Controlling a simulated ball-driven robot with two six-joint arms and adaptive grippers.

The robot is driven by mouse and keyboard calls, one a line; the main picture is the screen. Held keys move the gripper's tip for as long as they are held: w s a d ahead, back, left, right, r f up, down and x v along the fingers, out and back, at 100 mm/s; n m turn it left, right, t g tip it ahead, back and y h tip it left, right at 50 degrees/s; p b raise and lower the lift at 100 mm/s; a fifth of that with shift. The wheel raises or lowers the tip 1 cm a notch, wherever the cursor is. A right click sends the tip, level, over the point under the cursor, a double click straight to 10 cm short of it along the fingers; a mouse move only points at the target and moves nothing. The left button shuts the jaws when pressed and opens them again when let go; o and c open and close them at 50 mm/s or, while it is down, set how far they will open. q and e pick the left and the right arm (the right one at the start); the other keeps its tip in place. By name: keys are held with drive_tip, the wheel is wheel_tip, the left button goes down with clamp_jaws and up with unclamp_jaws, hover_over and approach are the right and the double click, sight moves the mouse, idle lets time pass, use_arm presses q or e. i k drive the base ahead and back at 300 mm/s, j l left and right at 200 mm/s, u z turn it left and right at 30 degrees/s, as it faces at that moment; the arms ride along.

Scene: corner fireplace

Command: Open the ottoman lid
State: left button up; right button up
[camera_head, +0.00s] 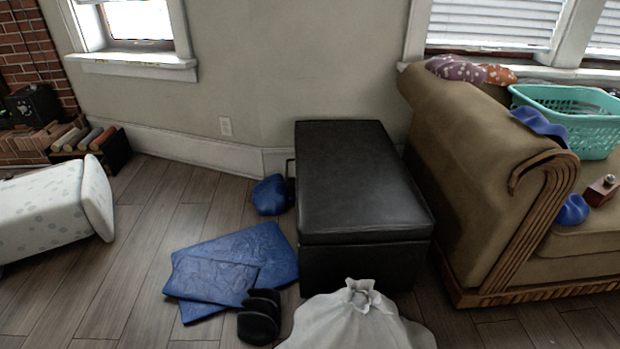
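The ottoman (360,175) is a black, leather-like box in the middle of the view, standing against the wall beside the sofa. Its padded lid (357,165) lies flat and closed on the dark body (345,265). A thin dark bracket or handle (290,168) shows at its left side near the back. Nothing rests on the lid. A pale tied sack (358,318) in front hides part of the ottoman's lower front. Neither of my grippers is in view.
Blue flat cloths (235,260), a rounded blue item (270,195) and dark rounded objects (259,318) lie left of the ottoman. A brown sofa (460,170) with a teal basket (585,125) stands close right. A spotted white item (55,208) lies far left.

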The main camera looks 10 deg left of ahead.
sight(353, 183)
drive_tip(key=i+j, duration=0.15)
drive_tip(key=j, duration=0.2)
drive_tip(key=i+j, duration=0.1)
drive_tip(key=j, duration=0.3)
drive_tip(key=i+j, duration=0.15)
drive_tip(key=j, duration=0.2)
drive_tip(key=i+j, duration=0.15)
drive_tip(key=j, duration=0.2)
drive_tip(key=i+j, duration=0.35)
drive_tip(key=i+j+z, duration=0.15)
drive_tip(key=i+j, duration=0.55)
drive_tip(key=j, duration=0.2)
drive_tip(key=i+j+z, duration=0.1)
drive_tip(key=i+j, duration=0.55)
drive_tip(key=j, duration=0.25)
drive_tip(key=l+z, duration=0.05)
